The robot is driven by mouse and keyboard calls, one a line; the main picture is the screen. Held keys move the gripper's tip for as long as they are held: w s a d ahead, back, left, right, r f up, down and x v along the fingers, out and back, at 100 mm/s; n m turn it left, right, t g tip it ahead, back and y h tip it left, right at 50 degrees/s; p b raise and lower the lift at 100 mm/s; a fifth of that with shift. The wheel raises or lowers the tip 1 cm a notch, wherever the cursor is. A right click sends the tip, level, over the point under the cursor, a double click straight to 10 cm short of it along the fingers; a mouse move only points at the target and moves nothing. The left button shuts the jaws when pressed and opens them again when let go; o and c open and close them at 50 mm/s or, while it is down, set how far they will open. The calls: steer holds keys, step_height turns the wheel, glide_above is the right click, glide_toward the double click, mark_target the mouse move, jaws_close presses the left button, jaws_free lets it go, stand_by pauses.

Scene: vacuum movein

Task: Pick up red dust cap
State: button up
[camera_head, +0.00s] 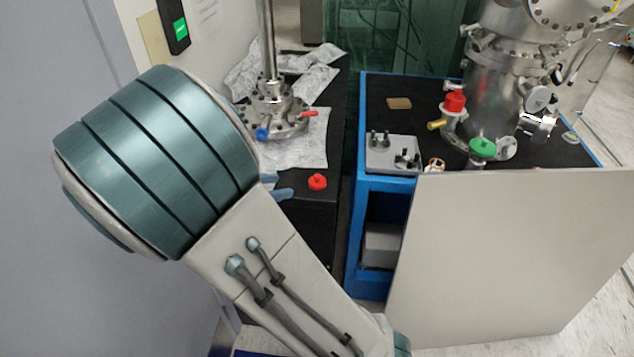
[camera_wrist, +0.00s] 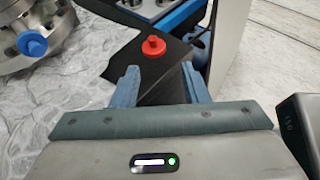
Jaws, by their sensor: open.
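The red dust cap (camera_head: 317,182) sits on the black bench top near its front right edge in the head view. In the wrist view the red dust cap (camera_wrist: 153,48) lies ahead of my gripper, roughly in line with the gap between its fingers. My gripper (camera_wrist: 162,84) is open and empty, with its two blue fingers apart. In the head view my arm hides most of the gripper, and only blue fingers (camera_head: 281,193) show just left of the cap. The fingers do not appear to touch it.
A steel flanged column (camera_head: 272,100) with a blue knob stands on crumpled foil behind the cap. A blue-framed cart (camera_head: 362,125) with a steel vacuum chamber (camera_head: 494,95) stands to the right, beyond a gap. A pale panel (camera_head: 510,255) stands before the cart.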

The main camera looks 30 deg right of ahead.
mark_target(315, 178)
steer(key=x, duration=0.5)
steer(key=b+x, duration=0.1)
steer(key=x, duration=0.2)
steer(key=shift+w+d, duration=0.15)
steer(key=shift+w, duration=0.2)
steer(key=shift+w+b+x, duration=0.2)
steer(key=shift+x, duration=1.15)
steer(key=shift+w+b+x, duration=0.2)
steer(key=shift+x, duration=1.15)
jaws_close()
